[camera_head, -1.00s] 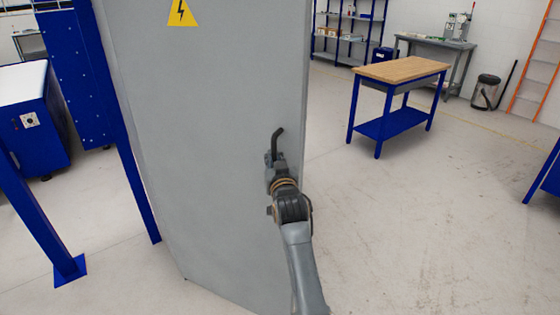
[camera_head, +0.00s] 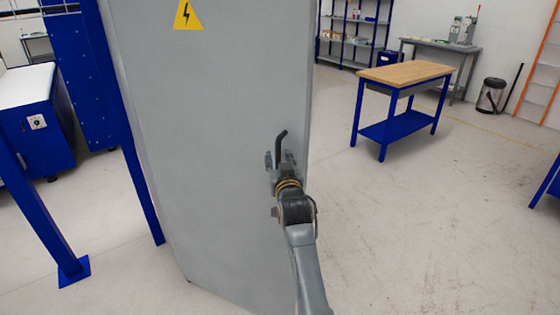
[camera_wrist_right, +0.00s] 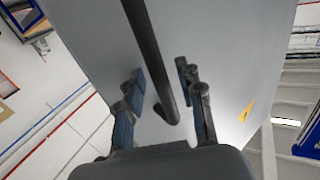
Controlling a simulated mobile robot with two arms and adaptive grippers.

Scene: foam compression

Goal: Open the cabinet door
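The tall grey cabinet door (camera_head: 205,130) fills the middle of the head view, with a yellow lightning-bolt sign (camera_head: 187,15) near the top. I see no gap showing that the door is open. A dark bent handle (camera_head: 280,149) sits near its right edge. My right gripper (camera_head: 280,160) is at the handle, with one finger on each side of it. The right wrist view shows the handle (camera_wrist_right: 150,55) running between the spread fingers of this gripper (camera_wrist_right: 162,90), with gaps on both sides. My left gripper is not in view.
Blue posts and a blue machine (camera_head: 38,125) stand left of the cabinet. A wooden-topped blue workbench (camera_head: 405,72) stands to the right, with shelves (camera_head: 352,30) and a bin (camera_head: 491,96) behind. The floor (camera_head: 420,230) right of the cabinet is clear.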

